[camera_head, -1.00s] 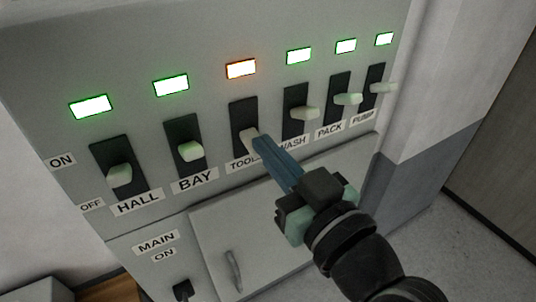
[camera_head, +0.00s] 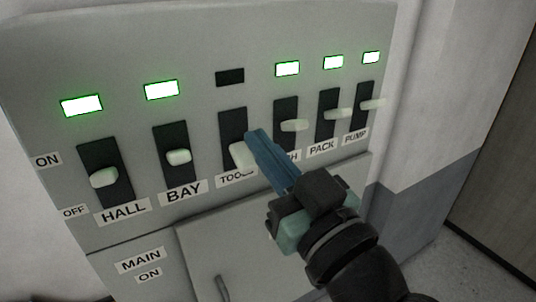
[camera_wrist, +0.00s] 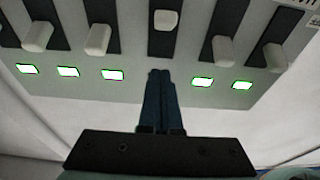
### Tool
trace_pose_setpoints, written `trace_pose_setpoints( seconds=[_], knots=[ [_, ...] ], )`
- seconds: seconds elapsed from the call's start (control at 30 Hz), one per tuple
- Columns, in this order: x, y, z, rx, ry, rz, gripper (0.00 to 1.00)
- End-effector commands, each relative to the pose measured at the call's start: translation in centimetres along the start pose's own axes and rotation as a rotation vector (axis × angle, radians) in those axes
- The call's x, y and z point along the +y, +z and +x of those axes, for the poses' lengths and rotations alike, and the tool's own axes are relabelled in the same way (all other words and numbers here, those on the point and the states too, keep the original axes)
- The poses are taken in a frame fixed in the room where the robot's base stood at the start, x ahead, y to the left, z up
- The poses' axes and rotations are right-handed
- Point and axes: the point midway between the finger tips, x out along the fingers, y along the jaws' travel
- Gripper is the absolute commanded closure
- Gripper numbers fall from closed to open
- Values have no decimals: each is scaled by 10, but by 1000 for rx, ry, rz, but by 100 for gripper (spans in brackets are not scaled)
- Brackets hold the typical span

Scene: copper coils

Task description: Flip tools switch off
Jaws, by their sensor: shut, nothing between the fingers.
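The TOOLS switch (camera_head: 241,156) is the third from the left on the grey panel. Its pale lever sits at the bottom of its black slot, lower than the neighbouring levers, and the lamp above it (camera_head: 230,77) is dark. In the wrist view the TOOLS lever (camera_wrist: 166,20) is ahead of my fingertips. My gripper (camera_head: 257,137) is shut and empty, its blue fingers just right of the TOOLS slot. In the head view they partly cover the TOOLS and WASH labels. I cannot tell whether the fingers touch the lever.
The HALL (camera_head: 104,177), BAY (camera_head: 179,157), WASH (camera_head: 294,125), PACK (camera_head: 337,114) and PUMP (camera_head: 372,104) levers stand out from their slots, each under a green lamp. A lower door with a handle (camera_head: 222,289) and a MAIN label (camera_head: 139,260) are below.

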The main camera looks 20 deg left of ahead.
Motion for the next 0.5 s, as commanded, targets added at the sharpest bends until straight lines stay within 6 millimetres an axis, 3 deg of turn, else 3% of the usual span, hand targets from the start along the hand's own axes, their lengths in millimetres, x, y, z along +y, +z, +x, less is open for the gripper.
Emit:
trace_pose_setpoints(
  seconds=[0.03,0.2,0.5],
  knots=[
    [3,7,-18,0,10,-2,100],
    [2,8,-58,0,9,-4,100],
    [1,5,-97,-1,5,-1,100]
  ],
)
